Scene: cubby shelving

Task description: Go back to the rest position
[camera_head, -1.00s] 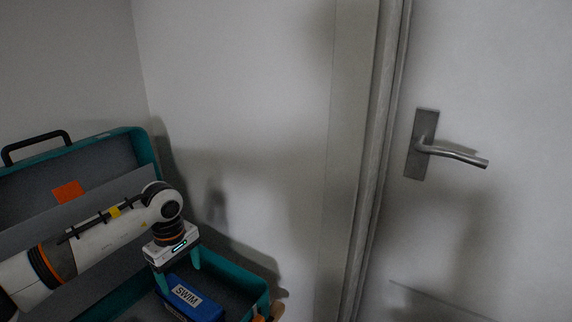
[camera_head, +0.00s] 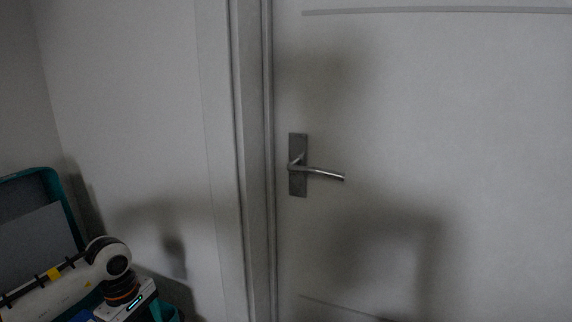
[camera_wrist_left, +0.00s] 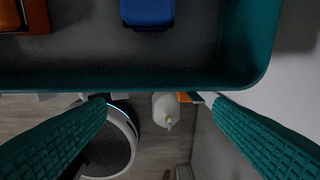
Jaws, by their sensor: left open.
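My left arm comes in at the lower left of the head view, with its gripper (camera_head: 146,318) at the bottom edge, over the teal case (camera_head: 62,205). The fingertips are cut off there. In the left wrist view my left gripper (camera_wrist_left: 158,104) has its two teal fingers wide apart with nothing between them. The front wall of the teal case (camera_wrist_left: 150,78) lies beyond the fingertips. A blue box (camera_wrist_left: 148,12) lies inside the case, partly cut off by the top edge. My right gripper is not in view.
A white door with a metal handle (camera_head: 318,172) fills the right of the head view, beside its frame (camera_head: 252,160). An orange-brown object (camera_wrist_left: 35,16) sits in the case. A small white object (camera_wrist_left: 165,108) is on the floor below.

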